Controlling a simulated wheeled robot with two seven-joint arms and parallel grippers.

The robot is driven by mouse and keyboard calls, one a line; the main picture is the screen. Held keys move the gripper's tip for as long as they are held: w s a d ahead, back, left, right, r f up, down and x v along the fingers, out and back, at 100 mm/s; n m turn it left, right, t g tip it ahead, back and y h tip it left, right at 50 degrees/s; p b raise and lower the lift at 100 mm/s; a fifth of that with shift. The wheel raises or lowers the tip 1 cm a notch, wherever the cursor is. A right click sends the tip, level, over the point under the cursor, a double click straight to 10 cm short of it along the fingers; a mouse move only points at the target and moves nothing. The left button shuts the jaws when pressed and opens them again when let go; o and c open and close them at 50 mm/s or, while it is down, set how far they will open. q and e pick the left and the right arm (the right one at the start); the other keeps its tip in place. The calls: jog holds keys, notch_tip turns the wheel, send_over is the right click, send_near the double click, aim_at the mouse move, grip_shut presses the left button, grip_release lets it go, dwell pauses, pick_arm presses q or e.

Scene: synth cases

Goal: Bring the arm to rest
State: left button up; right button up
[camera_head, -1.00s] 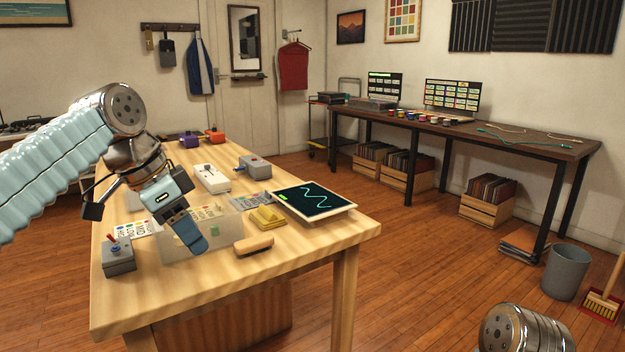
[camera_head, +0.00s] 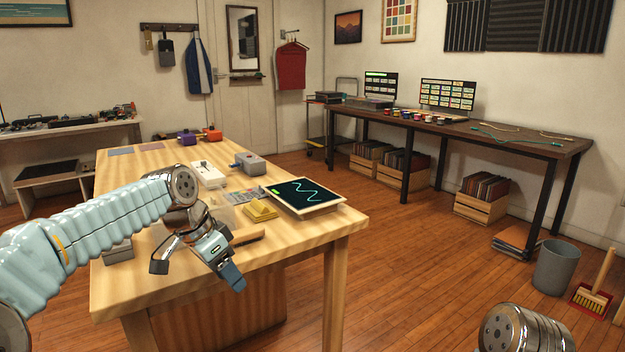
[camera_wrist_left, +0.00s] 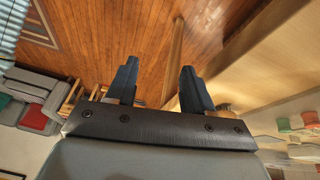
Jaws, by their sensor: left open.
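My left arm (camera_head: 85,232) comes in from the left, low over the near part of the wooden table (camera_head: 310,238). Its gripper (camera_head: 236,280) points down and to the right near the table's front edge. In the left wrist view the two dark fingers (camera_wrist_left: 157,82) stand apart with nothing between them. Wooden floor and the table edge show beyond them. The arm partly hides a grey box (camera_head: 117,250) and a clear tray on the table. My right gripper is not in view; only a metal link of mine shows at the bottom right.
A dark bench (camera_head: 470,130) stands along the right wall. Floor between is clear.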

pick_arm(q)
jog(key=s+d+f+n+g, duration=0.1)
jog(key=d+f+n, duration=0.1)
jog(key=f, duration=1.2)
jog(key=s+d+f+n, duration=0.1)
jog(key=d+f+n, duration=0.1)
jog(key=f, duration=1.2)
jog(key=s+d+f+n, duration=0.1)
jog(key=s+f+n, duration=0.6)
jog(key=s+f, duration=1.1)
jog(key=s, duration=0.4)
jog(key=shift+d+f+g, duration=0.3)
jog(key=shift+d+f, duration=0.05)
